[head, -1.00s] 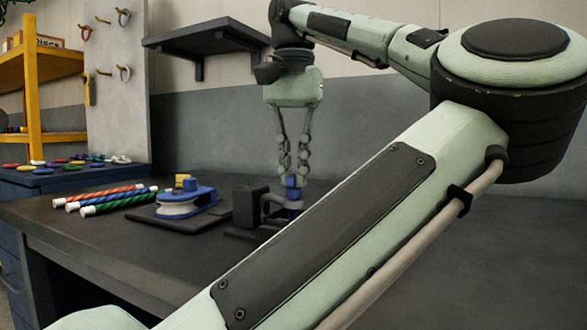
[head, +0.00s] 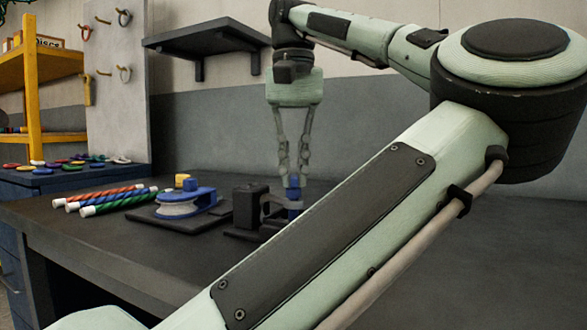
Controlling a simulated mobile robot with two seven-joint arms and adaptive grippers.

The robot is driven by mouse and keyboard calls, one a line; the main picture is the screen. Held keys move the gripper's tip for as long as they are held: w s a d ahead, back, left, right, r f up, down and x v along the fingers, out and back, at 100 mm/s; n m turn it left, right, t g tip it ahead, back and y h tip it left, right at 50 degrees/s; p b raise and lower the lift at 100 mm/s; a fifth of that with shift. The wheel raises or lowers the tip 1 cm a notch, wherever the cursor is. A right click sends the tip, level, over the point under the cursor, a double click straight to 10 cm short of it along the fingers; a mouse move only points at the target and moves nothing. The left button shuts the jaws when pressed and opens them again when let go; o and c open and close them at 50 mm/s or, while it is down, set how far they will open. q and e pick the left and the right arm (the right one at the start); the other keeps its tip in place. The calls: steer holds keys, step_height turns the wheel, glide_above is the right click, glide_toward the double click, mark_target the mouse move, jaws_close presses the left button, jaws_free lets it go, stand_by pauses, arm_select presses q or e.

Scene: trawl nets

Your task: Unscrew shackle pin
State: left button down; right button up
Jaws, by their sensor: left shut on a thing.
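The shackle pin (head: 293,184) is blue and stands upright at the shackle. The shackle (head: 270,201) is a grey bow beside a black holding block (head: 249,207) on the dark bench. My left gripper (head: 293,174) points straight down from above and is shut on the blue pin's top. The lower part of the pin and shackle is partly hidden behind my own arm, so I cannot see the thread. My right gripper is not in view.
A blue pulley block (head: 187,202) sits left of the shackle on a dark plate. Red, blue and green striped rods (head: 118,199) lie farther left. The dark bench (head: 110,245) is clear in front.

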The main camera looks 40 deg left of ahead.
mark_target(293, 175)
arm_select(q)
steer(key=shift+f, duration=0.2)
steer(key=c, duration=1.6)
jaws_free()
steer(key=shift+r, duration=0.15)
step_height(293, 175, up, 8)
steer(key=shift+f, duration=0.25)
steer(key=shift+f, duration=0.1)
